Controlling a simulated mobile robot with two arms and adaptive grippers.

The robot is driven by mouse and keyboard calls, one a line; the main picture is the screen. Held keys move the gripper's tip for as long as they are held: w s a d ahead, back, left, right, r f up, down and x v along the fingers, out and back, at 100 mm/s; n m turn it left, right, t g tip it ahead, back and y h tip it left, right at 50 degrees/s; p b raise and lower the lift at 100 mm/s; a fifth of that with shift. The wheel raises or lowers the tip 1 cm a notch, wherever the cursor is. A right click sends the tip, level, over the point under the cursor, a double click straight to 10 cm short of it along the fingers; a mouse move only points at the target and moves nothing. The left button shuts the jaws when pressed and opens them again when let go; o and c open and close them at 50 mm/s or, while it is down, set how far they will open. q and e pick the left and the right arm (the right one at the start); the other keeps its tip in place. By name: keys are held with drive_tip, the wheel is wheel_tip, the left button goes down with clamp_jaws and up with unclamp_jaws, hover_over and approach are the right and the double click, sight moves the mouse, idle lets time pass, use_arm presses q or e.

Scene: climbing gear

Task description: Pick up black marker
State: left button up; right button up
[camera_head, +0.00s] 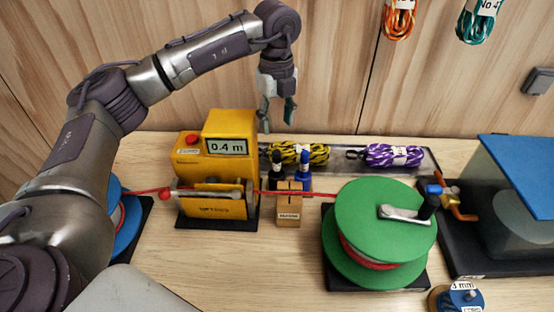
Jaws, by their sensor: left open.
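The black marker (276,170) stands upright in a small wooden holder (289,212) near the middle of the bench. A blue marker (304,172) stands upright beside it on the right. My left gripper (277,118) points down, open and empty, above and behind the markers near the back wall. It is apart from the black marker. The lower part of the black marker is hidden by the holder. My right gripper does not show.
A yellow length meter (217,160) reading 0.4 m stands left of the holder. A red rope runs past the holder to a green reel (378,215) on the right. A tray (342,157) with yellow-black (301,152) and purple (392,155) rope bundles lies behind.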

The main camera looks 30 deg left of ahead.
sight(276, 151)
use_arm(q)
wheel_tip(276, 151, down, 8)
drive_tip(key=shift+s+r+p, duration=0.1)
drive_tip(key=shift+s+p, duration=0.05)
drive_tip(key=shift+p, duration=0.6)
drive_tip(key=shift+s+d+f+p, duration=0.1)
drive_tip(key=shift+f+p, duration=0.3)
drive_tip(key=shift+f, duration=0.2)
wheel_tip(276, 151, down, 4)
drive_tip(key=shift+r+p, duration=0.2)
drive_tip(key=shift+p, duration=0.45)
drive_tip(key=shift+f, duration=0.35)
drive_tip(key=shift+c, duration=0.7)
clamp_jaws()
